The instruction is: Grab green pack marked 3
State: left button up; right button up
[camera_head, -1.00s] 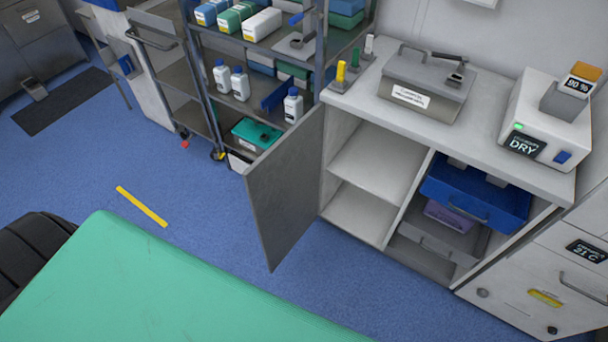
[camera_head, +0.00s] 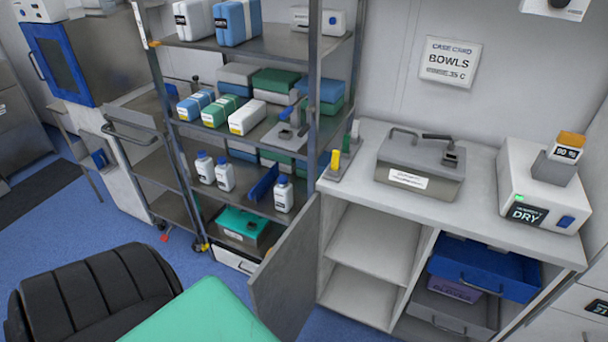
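A green and white pack (camera_head: 219,110) with a yellow label sits on the middle shelf of the metal rack, between a blue and white pack (camera_head: 195,105) and a white pack (camera_head: 247,117). Any number on these packs is too small to read. Larger green packs (camera_head: 275,81) lie behind on the same rack, their fronts partly hidden. Neither of my grippers is in view.
The metal rack (camera_head: 317,75) stands at the back, its lower right covered by an open grey cabinet door (camera_head: 285,275). A green-topped table (camera_head: 205,318) and a black ribbed object (camera_head: 95,290) block the front. A white counter (camera_head: 480,200) stands right; blue floor shows left.

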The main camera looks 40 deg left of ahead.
aim_at(218, 113)
jog(key=j, duration=0.4)
jog(key=k+j+z, duration=0.15)
jog(key=j, duration=0.65)
jog(key=k+j+z, duration=0.1)
jog(key=j, duration=0.3)
jog(key=k+j+z, duration=0.1)
jog(key=j, duration=0.25)
jog(key=k+j, duration=0.15)
jog(key=j, duration=0.5)
jog(key=k+j+u, duration=0.1)
jog(key=j, duration=0.2)
jog(key=u, duration=1.15)
